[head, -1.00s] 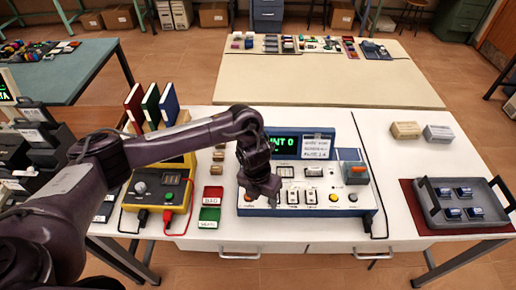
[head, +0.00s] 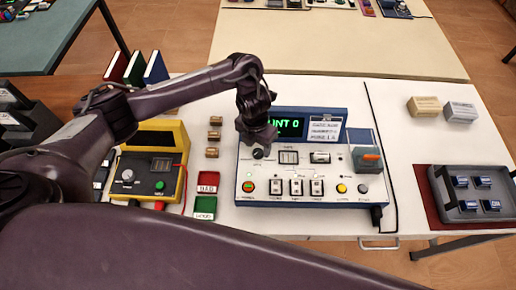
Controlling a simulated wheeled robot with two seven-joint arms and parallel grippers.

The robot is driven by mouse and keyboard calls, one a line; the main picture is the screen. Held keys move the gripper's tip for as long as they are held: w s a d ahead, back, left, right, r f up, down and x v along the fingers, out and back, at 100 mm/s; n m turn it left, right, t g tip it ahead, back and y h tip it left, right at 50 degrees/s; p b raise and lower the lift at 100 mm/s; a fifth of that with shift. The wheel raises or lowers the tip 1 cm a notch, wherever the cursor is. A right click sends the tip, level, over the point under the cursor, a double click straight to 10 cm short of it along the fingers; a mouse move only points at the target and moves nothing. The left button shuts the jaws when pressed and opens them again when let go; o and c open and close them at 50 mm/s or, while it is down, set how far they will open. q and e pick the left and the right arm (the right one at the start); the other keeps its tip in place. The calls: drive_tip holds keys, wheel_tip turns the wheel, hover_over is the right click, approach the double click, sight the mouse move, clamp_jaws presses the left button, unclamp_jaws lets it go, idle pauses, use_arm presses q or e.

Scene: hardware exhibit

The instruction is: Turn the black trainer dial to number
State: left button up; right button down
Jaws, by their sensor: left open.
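The trainer (head: 306,184) is a white and blue panel box with several switches and buttons on the table. Its green display (head: 287,127) is partly covered by my arm; the visible part reads "UNT 0". A black dial (head: 258,153) sits at the panel's upper left. My left gripper (head: 258,145) points down right at the dial, its fingertips at or just above it. It is open; the picture does not show clearly whether the fingers straddle or touch the dial. My right gripper is not in view.
A yellow meter box (head: 152,165) with a grey knob stands left of the trainer. Red (head: 207,181) and green (head: 204,206) labelled blocks lie between them. A grey tray (head: 472,190) is at the right. A large dark link of mine crosses the bottom.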

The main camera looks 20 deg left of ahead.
sight(258, 151)
use_arm(q)
drive_tip(key=shift+w+f, duration=0.25)
drive_tip(key=shift+f, duration=1.3)
drive_tip(key=c, duration=1)
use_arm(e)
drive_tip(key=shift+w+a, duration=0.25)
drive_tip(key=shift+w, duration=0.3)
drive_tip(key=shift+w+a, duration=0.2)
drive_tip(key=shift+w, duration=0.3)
